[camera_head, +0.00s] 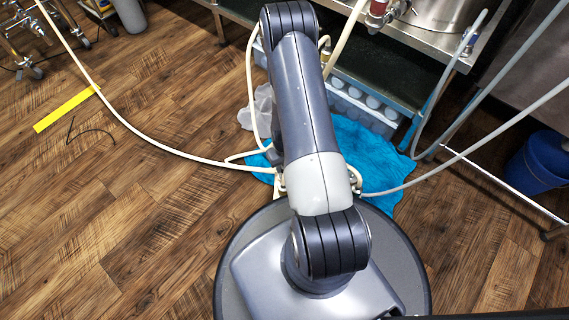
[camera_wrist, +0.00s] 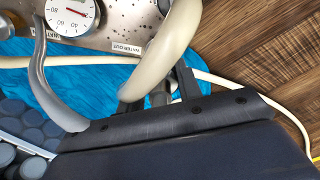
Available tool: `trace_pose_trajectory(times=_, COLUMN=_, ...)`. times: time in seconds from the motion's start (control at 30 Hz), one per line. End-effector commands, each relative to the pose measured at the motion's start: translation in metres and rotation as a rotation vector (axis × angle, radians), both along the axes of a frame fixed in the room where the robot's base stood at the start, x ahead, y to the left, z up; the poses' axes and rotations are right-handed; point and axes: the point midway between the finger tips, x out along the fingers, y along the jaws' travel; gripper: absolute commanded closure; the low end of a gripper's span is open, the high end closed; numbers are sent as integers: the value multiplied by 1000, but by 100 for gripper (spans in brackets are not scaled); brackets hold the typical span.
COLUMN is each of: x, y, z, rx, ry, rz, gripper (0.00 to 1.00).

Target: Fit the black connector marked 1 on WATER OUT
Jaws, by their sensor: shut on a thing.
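My gripper (camera_wrist: 172,90) is at the lower middle of the wrist view, shut on a dark piece at the end of a thick cream hose (camera_wrist: 176,40). I take this piece for the black connector; it is mostly hidden by the hose and fingers, and no mark 1 is legible. The label WATER OUT (camera_wrist: 127,48) is on a metal plate (camera_wrist: 112,25), up and left of my gripper. The outlet itself is not clearly seen; the hose may cover it. In the head view my arm hides the gripper.
A round gauge (camera_wrist: 72,15) and a grey hose (camera_wrist: 52,85) are left of the label. A blue cloth (camera_head: 377,150) lies on the floor by a crate (camera_head: 362,108). Cream hose (camera_head: 125,122) trails across the floor at left. A blue bucket (camera_head: 540,160) stands at right.

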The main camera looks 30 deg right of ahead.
Motion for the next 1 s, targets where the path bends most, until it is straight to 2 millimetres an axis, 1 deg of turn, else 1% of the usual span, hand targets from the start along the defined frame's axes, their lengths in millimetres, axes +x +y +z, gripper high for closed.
trace_pose_trajectory(times=0.73, x=0, y=0, z=-16, rx=0, ry=0, rz=0, gripper=93)
trace_pose_trajectory(times=0.77, x=0, y=0, z=-16, rx=0, ry=0, rz=0, gripper=66)
trace_pose_trajectory(times=1.0, x=0, y=0, z=-15, rx=0, ry=0, rz=0, gripper=46)
